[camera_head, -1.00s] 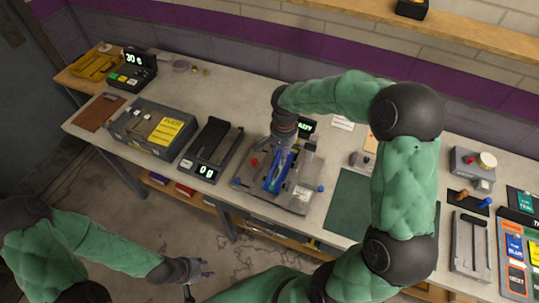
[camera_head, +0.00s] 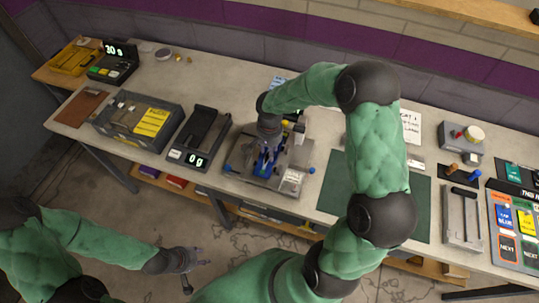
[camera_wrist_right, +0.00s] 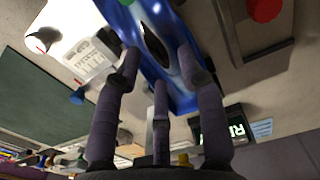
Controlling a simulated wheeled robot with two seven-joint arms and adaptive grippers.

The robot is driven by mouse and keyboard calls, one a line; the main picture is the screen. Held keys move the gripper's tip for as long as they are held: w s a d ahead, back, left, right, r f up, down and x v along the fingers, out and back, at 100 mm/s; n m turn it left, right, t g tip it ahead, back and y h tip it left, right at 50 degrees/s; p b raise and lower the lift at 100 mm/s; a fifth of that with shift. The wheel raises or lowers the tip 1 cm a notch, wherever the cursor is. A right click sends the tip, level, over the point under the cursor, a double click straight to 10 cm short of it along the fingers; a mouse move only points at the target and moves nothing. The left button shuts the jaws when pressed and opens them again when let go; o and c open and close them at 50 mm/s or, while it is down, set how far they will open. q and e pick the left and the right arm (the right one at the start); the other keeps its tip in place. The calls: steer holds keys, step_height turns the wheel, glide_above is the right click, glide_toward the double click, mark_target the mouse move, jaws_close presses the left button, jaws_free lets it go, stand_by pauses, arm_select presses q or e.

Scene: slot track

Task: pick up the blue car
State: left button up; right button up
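The blue car (camera_head: 266,162) is on the grey plate (camera_head: 234,173) in the head view, partly hidden by my right gripper. In the right wrist view the glossy blue body of the car (camera_wrist_right: 188,92) lies just beyond my fingers and runs out of the top of the picture. My right gripper (camera_wrist_right: 158,68) points down at the car, its fingers spread apart over the body; whether they touch it is unclear. My left gripper (camera_head: 199,268) is open and empty, low over the floor side, away from the bench.
A black scale (camera_head: 202,132) reading 0 g stands left of the plate. A grey box with a yellow label (camera_head: 150,122) is further left. A dark green mat (camera_head: 335,187) lies to the right. A red knob (camera_wrist_right: 265,9) shows near the car in the wrist view.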

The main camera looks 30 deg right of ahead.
steer(key=shift+f, duration=0.65)
steer(key=shift+c, duration=0.3)
jaws_close()
steer(key=shift+r, duration=0.15)
